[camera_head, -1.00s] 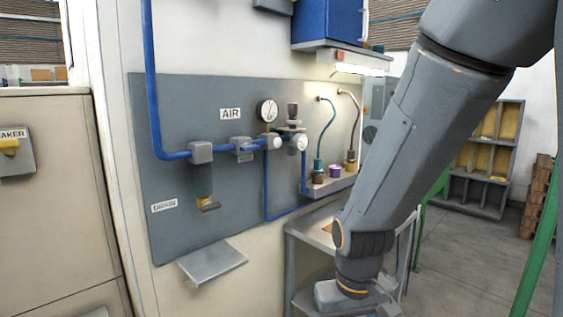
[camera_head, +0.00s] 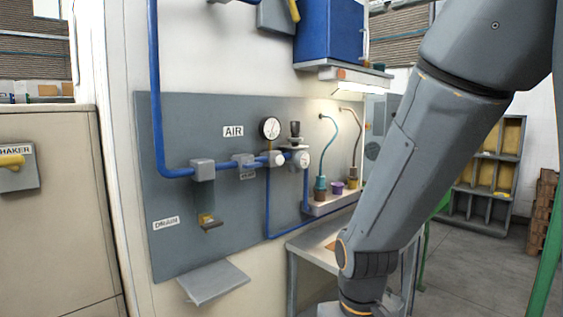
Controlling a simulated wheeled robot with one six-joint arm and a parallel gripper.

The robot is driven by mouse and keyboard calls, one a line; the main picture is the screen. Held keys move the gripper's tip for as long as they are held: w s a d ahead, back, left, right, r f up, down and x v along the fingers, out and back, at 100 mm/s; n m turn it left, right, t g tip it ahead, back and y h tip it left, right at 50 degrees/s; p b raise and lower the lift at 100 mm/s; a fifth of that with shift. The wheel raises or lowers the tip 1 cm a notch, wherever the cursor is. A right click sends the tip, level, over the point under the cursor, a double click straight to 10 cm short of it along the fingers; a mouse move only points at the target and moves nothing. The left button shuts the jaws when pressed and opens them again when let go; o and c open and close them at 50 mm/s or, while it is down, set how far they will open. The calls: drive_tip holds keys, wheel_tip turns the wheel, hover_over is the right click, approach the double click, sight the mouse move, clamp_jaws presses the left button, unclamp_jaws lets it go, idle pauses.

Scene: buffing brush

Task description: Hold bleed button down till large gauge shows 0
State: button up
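The large gauge (camera_head: 270,128) has a white dial and stands on top of the blue air line, right of the AIR label. Its needle reading is too small to tell. A smaller white round face (camera_head: 303,159) sits lower right of it. A dark knob (camera_head: 295,129) stands upright just right of the large gauge. A filter bowl (camera_head: 206,205) with a brass-coloured piece (camera_head: 211,225) at its bottom hangs under the line at left. I cannot tell which part is the bleed button. My gripper is out of view; my arm runs down to the bottom edge, right of the panel.
The grey panel (camera_head: 180,130) carries the blue pipe (camera_head: 154,90). A tilted metal shelf (camera_head: 213,284) juts out below it. A small ledge (camera_head: 328,205) holds coloured fittings. A metal table (camera_head: 315,252) stands behind my arm. A blue cabinet (camera_head: 328,28) hangs above.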

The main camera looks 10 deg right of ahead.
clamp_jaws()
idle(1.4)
